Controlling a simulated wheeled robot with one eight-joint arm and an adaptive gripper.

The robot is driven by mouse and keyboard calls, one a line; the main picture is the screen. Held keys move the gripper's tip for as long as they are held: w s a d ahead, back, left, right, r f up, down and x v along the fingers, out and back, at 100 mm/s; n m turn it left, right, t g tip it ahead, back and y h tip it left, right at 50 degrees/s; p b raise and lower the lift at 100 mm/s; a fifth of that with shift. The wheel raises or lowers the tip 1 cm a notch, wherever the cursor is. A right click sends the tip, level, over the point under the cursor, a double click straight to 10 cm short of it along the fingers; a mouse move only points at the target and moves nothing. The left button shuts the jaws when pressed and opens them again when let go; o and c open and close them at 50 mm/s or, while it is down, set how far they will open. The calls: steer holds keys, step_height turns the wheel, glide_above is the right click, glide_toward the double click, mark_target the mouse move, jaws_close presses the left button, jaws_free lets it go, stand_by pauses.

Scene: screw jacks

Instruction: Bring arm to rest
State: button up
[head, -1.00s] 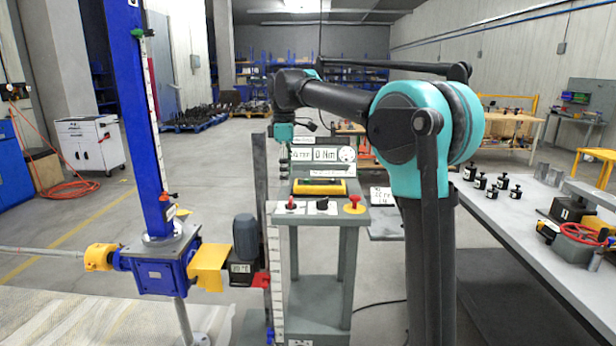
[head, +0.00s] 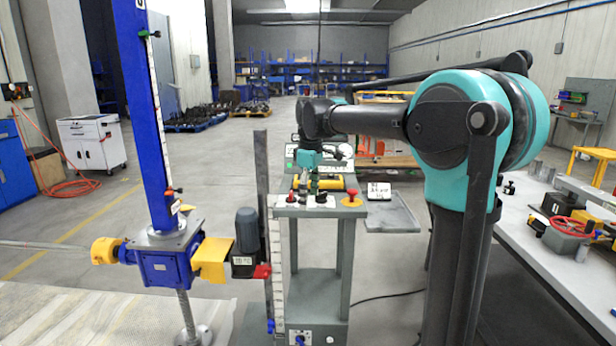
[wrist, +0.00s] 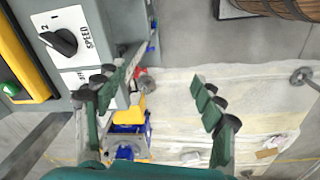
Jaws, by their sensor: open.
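My arm reaches from the right of the head view out over the grey control stand (head: 318,212), bent at its teal joint. My gripper (head: 306,192) hangs from the arm's far end, pointing down above or in front of the stand's panel; the exact gap cannot be told. In the wrist view my gripper (wrist: 155,88) has its two green fingers wide apart with nothing between them. The stand's panel with the black SPEED knob (wrist: 62,42) shows at the left there, beside the left finger. The gripper partly hides the panel in the head view.
A blue screw jack (head: 165,260) with a tall blue column stands at the left, joined to a motor (head: 247,235). A dark upright post (head: 262,185) stands close left of my gripper. A workbench (head: 550,265) with parts lies at the right. Open floor lies behind.

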steer(key=s+d+f+m+t, duration=0.1)
steer(key=s+d+f+m, duration=0.6)
steer(key=s+f, duration=0.5)
steer(key=s+d+f+m+t, duration=0.2)
steer(key=s+d+f+m, duration=0.4)
steer(key=s+d+f, duration=0.5)
step_height(320, 180, down, 2)
steer(key=shift+s+d+f+m, duration=0.2)
steer(key=shift+s+d+m, duration=0.2)
steer(key=shift+s, duration=0.6)
